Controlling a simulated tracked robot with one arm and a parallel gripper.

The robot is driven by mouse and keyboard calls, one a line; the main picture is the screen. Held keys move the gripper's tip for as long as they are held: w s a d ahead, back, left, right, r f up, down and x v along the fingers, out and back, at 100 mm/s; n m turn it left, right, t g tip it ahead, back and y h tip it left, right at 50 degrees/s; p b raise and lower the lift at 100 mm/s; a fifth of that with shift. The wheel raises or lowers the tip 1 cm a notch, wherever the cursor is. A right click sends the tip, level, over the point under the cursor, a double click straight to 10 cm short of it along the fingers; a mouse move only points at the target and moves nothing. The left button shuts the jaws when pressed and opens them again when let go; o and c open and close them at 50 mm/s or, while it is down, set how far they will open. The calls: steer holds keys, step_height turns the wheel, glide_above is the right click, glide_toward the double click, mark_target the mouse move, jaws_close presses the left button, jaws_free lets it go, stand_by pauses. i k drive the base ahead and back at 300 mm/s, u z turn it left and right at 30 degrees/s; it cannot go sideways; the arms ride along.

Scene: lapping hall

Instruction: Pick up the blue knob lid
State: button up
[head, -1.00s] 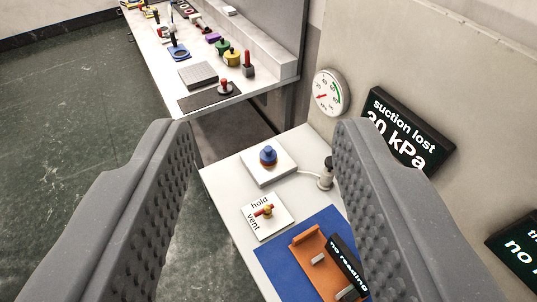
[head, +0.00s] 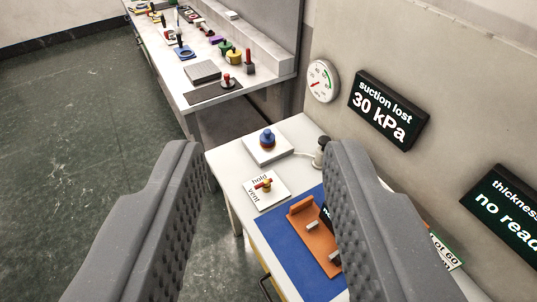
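The blue knob lid (head: 267,139) sits on a white square block (head: 282,153) at the back of the near white table, with a thin orange-brown band showing under it. My gripper (head: 258,165) is open and empty. Its two grey, bumpy fingers stand wide apart in the foreground. In the picture, the lid lies beyond the fingertips, in the gap between them. The right finger hides part of the table and the orange fixture.
A hold/vent plate with a red-handled valve (head: 264,185) stands in front of the block. An orange fixture (head: 312,240) lies on a blue mat (head: 275,235). A dark fitting (head: 321,152) is right of the block. The wall sign (head: 388,108) reads "suction lost 30 kPa". A long bench (head: 190,83) holds several tools.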

mark_target(267, 136)
steer(key=k, duration=0.8)
steer(key=u, duration=0.65)
steer(key=i, duration=1.05)
steer(key=u, duration=0.4)
steer(key=i, duration=1.2)
steer(key=z, duration=0.9)
steer(key=i, duration=0.5)
steer(key=z, duration=0.4)
